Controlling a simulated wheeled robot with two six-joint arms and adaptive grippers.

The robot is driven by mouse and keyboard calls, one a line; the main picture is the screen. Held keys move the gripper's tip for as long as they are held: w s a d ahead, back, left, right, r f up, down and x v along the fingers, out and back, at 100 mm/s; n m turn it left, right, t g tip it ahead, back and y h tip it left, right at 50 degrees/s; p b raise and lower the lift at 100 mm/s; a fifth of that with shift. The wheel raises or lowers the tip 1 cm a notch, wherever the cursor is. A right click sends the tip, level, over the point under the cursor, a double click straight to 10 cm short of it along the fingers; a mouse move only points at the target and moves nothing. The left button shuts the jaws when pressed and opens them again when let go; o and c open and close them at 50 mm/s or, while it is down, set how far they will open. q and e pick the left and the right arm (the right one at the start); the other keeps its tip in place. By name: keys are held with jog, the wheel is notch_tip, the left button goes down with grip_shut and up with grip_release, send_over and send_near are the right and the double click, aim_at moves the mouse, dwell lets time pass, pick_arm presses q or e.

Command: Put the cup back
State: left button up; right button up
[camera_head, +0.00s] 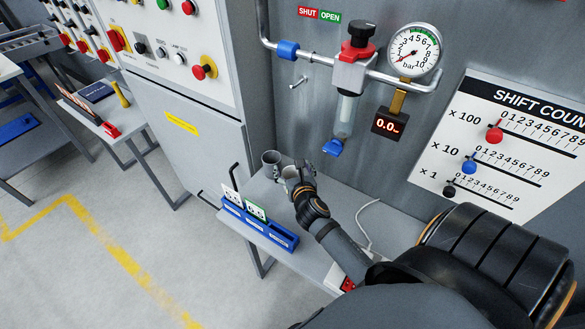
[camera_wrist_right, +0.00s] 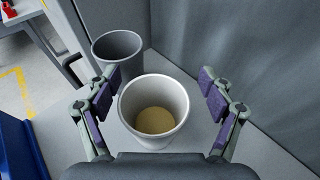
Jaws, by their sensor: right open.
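A light cup (camera_wrist_right: 132,97) with a tan layer at its bottom stands upright on the small grey table. In the right wrist view it sits between the two fingers of my right gripper (camera_wrist_right: 160,100), with gaps on both sides. My right gripper is open. In the head view the cup (camera_head: 290,174) is partly hidden by my right gripper (camera_head: 303,174). A second, darker grey cup (camera_wrist_right: 118,50) stands behind it, near the wall; it also shows in the head view (camera_head: 271,160). My left gripper is not in view.
A blue holder (camera_head: 262,228) with cards stands at the table's front edge. A pressure gauge (camera_head: 413,50) and a filter unit (camera_head: 347,95) hang on the wall above. A shift counter board (camera_head: 510,140) is at right. A white cable (camera_head: 365,222) lies on the table.

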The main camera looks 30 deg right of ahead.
jog(key=v, duration=1.2)
jog(key=shift+a+r, duration=0.1)
